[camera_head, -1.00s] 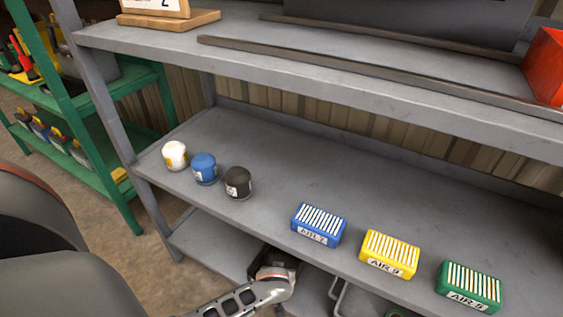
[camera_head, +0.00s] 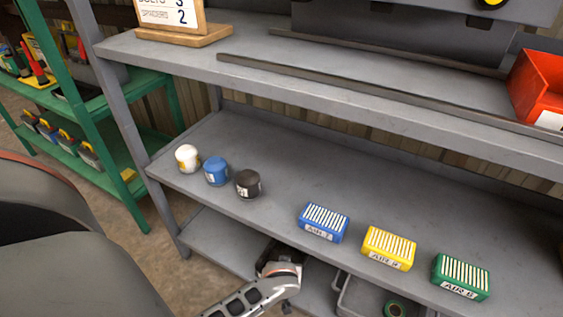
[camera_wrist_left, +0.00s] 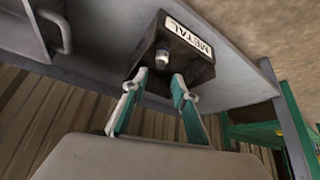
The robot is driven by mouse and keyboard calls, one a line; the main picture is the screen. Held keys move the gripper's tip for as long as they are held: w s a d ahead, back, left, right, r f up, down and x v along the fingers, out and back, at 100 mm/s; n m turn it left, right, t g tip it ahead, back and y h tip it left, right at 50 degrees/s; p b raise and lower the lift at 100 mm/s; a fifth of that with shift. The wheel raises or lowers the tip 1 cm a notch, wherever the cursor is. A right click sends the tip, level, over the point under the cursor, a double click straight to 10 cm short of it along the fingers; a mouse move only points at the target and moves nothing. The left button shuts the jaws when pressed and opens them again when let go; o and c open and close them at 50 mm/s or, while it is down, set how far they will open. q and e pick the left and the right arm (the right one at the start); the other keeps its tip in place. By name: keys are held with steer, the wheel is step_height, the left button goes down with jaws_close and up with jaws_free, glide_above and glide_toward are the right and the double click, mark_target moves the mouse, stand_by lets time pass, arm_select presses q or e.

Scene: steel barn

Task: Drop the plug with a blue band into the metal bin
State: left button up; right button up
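In the left wrist view my left gripper (camera_wrist_left: 157,80) is open, with its two teal-padded fingers apart. A small plug (camera_wrist_left: 162,58), pale with a darker end, shows just beyond the fingertips and touches neither finger that I can see. Its band colour is too small to tell. Behind it is the dark metal bin (camera_wrist_left: 196,66), labelled METAL. I cannot tell whether the plug lies in the bin or is in the air. In the head view my left arm reaches low under the shelf edge, and its fingers are hidden. My right gripper is not in view.
White (camera_head: 188,158), blue (camera_head: 216,171) and black (camera_head: 247,184) capped jars stand on the middle shelf (camera_head: 330,180). Blue (camera_head: 324,223), yellow (camera_head: 389,248) and green (camera_head: 461,277) filter blocks line its front edge. A grey tray (camera_head: 350,300) sits below.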

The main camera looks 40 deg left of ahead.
arm_select(q)
steer(key=p+v, duration=0.1)
steer(key=v, duration=0.3)
steer(key=shift+s+d+r, duration=0.1)
steer(key=shift+s+r, duration=0.1)
steer(key=shift+r, duration=0.05)
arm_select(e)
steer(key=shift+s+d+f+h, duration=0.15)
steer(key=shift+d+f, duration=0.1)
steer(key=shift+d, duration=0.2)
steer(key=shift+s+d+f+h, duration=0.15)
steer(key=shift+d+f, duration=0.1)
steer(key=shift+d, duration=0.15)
